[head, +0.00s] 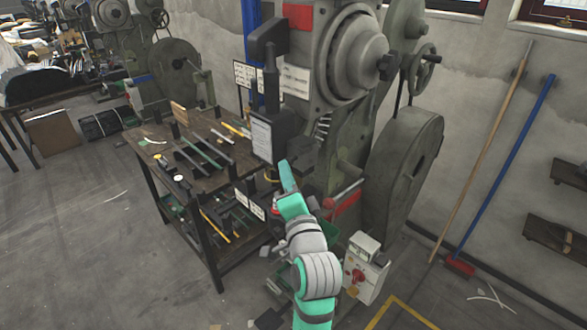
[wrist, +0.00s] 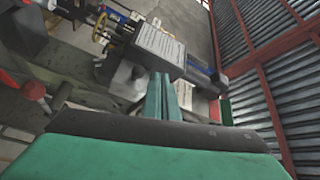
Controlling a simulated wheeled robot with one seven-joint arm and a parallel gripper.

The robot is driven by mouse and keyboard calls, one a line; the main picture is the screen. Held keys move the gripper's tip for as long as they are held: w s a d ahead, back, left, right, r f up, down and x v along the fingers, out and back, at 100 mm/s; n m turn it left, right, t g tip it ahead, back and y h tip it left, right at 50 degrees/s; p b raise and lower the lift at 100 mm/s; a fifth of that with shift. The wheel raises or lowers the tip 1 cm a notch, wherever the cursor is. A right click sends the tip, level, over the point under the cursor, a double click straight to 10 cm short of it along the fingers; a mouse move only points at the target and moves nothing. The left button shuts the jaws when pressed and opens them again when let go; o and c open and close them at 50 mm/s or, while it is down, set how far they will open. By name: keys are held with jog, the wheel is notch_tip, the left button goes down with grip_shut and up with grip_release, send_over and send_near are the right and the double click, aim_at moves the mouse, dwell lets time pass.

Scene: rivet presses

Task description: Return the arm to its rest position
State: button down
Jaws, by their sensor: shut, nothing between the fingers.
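My arm, teal and grey, reaches up from the bottom of the head view in front of the large green-grey rivet press (head: 335,140). My gripper (head: 285,168) is raised beside the press's dark front part and points up and slightly left. In the wrist view the teal fingers of my gripper (wrist: 162,92) lie together with nothing between them. Beyond the fingertips, a white printed sheet (wrist: 160,45) shows in the wrist view. I cannot tell whether the gripper touches the press.
A wooden workbench (head: 157,133) with tools and a lower shelf stands left of the press. A control box (head: 365,275) with a red knob stands close right of my arm. A blue-handled broom (head: 507,165) leans on the wall. Floor at the left is open.

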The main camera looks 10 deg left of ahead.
jog(key=s+a+f, duration=0.1)
jog(key=s+a, duration=0.3)
jog(key=a, duration=0.1)
jog(key=s+d+f+n+h, duration=0.1)
jog(key=s+d+f+h, duration=0.1)
jog(key=s+d+f, duration=0.45)
jog(key=s+d+f+n+g+h, duration=0.1)
jog(key=s+f, duration=0.3)
jog(key=f, duration=0.6)
jog(key=s+d+f+n+h, duration=0.1)
jog(key=s+d+f+h, duration=0.15)
jog(key=s+f, duration=0.5)
jog(key=s+d+f+n, duration=0.1)
jog(key=s+f+n, duration=0.1)
jog(key=s, duration=0.5)
jog(key=s+d+f+n+g+h, duration=0.1)
jog(key=s+d+f+n, duration=0.1)
jog(key=s, duration=0.6)
jog(key=s+d+f+n+h, duration=0.1)
jog(key=s+d+f+n, duration=0.1)
jog(key=s, duration=0.6)
jog(key=shift+d+f+g, duration=0.25)
jog(key=shift+f+g, duration=0.15)
jog(key=shift+f, duration=0.15)
jog(key=shift+s, duration=0.1)
